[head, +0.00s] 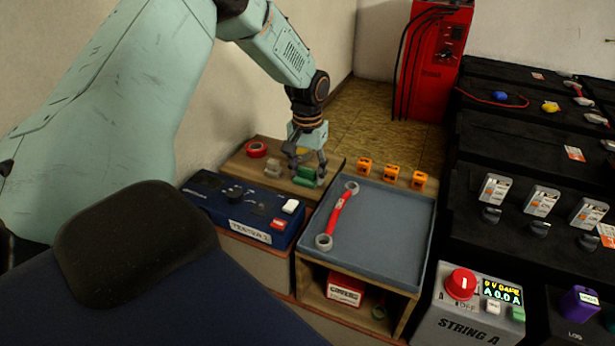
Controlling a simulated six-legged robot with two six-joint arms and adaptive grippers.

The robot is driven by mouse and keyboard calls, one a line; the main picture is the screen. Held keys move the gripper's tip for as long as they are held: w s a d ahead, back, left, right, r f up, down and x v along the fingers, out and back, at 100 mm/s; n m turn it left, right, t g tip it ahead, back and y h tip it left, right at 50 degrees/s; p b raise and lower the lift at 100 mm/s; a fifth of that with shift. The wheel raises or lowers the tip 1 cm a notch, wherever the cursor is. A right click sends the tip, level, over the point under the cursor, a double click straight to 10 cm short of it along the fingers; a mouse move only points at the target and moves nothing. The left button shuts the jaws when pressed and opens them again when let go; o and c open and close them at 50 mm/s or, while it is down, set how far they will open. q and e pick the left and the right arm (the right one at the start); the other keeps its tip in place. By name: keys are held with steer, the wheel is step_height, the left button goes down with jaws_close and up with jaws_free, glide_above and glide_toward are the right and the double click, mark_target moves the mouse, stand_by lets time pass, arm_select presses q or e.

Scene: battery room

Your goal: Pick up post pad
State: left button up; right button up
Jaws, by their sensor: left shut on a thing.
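The post pad (304,174) looks like a small green block at the right end of a wooden board. My left gripper (307,179) reaches down from above and is shut on it. The fingers cover part of the pad. I cannot tell whether the pad touches the board or is just above it. My right gripper is not in view.
On the wooden board (236,163) are a red tape roll (257,149) and a grey part (273,168). A blue tester (243,208) stands in front. A grey tray (385,228) with a red-handled wrench (338,215) is to the right, with orange clips (391,174) behind it. Black batteries (520,150) fill the right.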

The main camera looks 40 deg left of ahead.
mark_target(308, 169)
arm_select(q)
step_height(308, 169, up, 10)
steer(key=p, duration=0.4)
stand_by(0.3)
steer(key=o, duration=0.3)
steer(key=c, duration=0.4)
steer(key=shift+o, duration=0.2)
